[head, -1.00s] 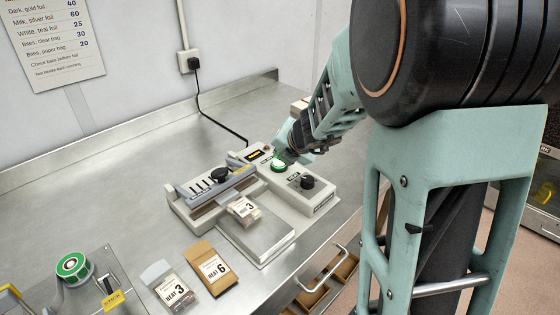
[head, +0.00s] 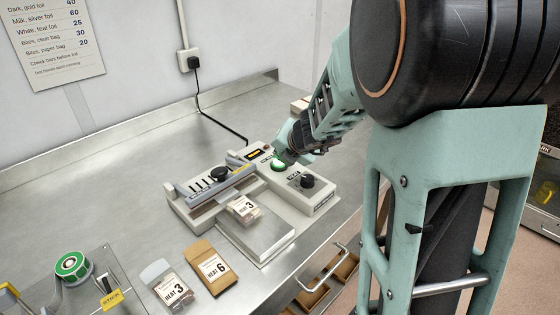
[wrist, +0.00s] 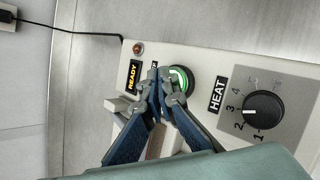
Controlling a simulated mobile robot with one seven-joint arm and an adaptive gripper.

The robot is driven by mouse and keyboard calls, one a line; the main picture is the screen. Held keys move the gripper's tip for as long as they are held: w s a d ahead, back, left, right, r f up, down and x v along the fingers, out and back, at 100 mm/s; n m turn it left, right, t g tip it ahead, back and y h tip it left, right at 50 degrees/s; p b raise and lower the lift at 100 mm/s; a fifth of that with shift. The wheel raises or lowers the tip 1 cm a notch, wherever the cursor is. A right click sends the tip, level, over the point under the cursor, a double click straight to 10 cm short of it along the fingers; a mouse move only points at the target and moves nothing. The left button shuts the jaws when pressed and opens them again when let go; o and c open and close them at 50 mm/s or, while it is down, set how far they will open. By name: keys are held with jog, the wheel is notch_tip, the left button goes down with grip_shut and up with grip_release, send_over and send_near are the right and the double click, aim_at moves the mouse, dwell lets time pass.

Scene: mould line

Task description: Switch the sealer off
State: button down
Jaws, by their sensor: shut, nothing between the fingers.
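The sealer (head: 228,203) stands on the steel bench, with a panel along its back right side. Its round green-lit button (head: 278,165) glows; it also shows in the wrist view (wrist: 187,78), partly covered by my fingers. The amber display reads READY (wrist: 134,75). The HEAT knob (wrist: 264,111) has its white mark near 2 to 3. My gripper (head: 284,154) is at the button; in the wrist view the shut, empty fingertips (wrist: 160,84) overlap the button's left edge. I cannot tell whether they touch it. A small red lamp (wrist: 138,48) sits beside the display.
A pack marked 3 (head: 243,209) lies at the sealer's front. Packs marked HEAT 3 (head: 168,286) and HEAT 6 (head: 212,267) lie on the bench. A tape dispenser (head: 73,267) is at left. The black cord (head: 214,119) runs to a wall socket. The bench's back left is clear.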

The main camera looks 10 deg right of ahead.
jog(key=shift+f, duration=0.2)
jog(key=shift+r+p, duration=0.4)
jog(key=shift+p, duration=0.05)
jog(key=shift+r, duration=0.15)
notch_tip(320, 180, up, 6)
jog(key=p, duration=0.6)
dwell(0.5)
